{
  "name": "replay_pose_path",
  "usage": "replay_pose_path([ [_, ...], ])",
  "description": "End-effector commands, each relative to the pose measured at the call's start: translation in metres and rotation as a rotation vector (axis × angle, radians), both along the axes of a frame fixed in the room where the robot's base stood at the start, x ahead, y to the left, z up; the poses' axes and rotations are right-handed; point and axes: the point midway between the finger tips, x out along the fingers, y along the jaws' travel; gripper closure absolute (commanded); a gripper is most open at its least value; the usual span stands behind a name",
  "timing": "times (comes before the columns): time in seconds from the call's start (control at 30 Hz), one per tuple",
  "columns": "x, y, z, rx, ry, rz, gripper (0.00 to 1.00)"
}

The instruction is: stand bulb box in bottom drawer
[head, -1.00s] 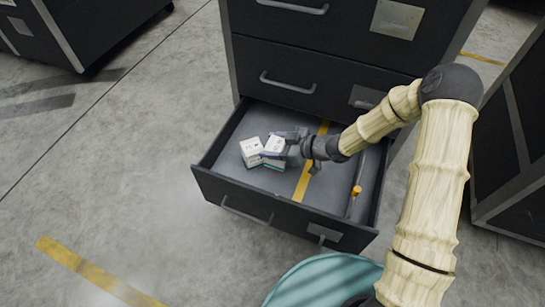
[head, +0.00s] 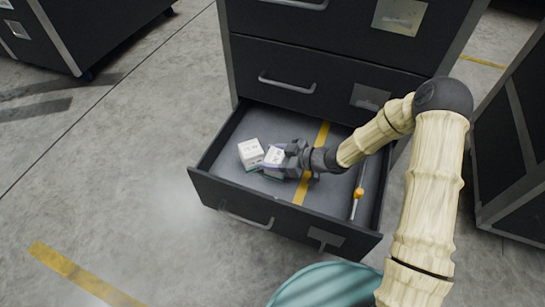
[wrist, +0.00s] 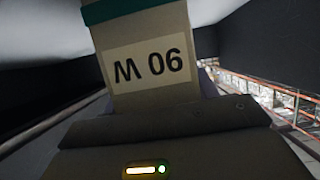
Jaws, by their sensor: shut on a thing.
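The bottom drawer (head: 283,213) is pulled out from the dark cabinet. My gripper (head: 285,160) is inside it, left of the yellow strip, shut on a white bulb box (head: 273,156). The gripper fingers hide part of the held box.
A yellow strip (head: 305,185) crosses the drawer floor. The closed drawer above (head: 330,80) overhangs the back. Drawer floor is free at the front left.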

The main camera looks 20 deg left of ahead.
Motion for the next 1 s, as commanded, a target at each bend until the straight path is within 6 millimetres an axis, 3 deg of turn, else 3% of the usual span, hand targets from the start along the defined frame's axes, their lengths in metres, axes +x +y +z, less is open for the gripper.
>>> replay_pose_path([
  [0.1, 0.0, 0.0, -0.003, 0.0, 0.0, 0.0, 0.67],
  [0.13, 0.0, 0.0, -0.002, 0.0, 0.0, 0.0, 0.36],
  [0.2, 0.0, 0.0, -0.002, 0.0, 0.0, 0.0, 0.22],
  [0.23, 0.0, 0.0, -0.002, 0.0, 0.0, 0.0, 0.2],
  [0.63, 0.0, -0.004, 0.003, -0.001, 0.001, -0.001, 0.2],
  [1.0, -0.004, -0.062, 0.03, -0.001, 0.003, -0.004, 0.2],
])
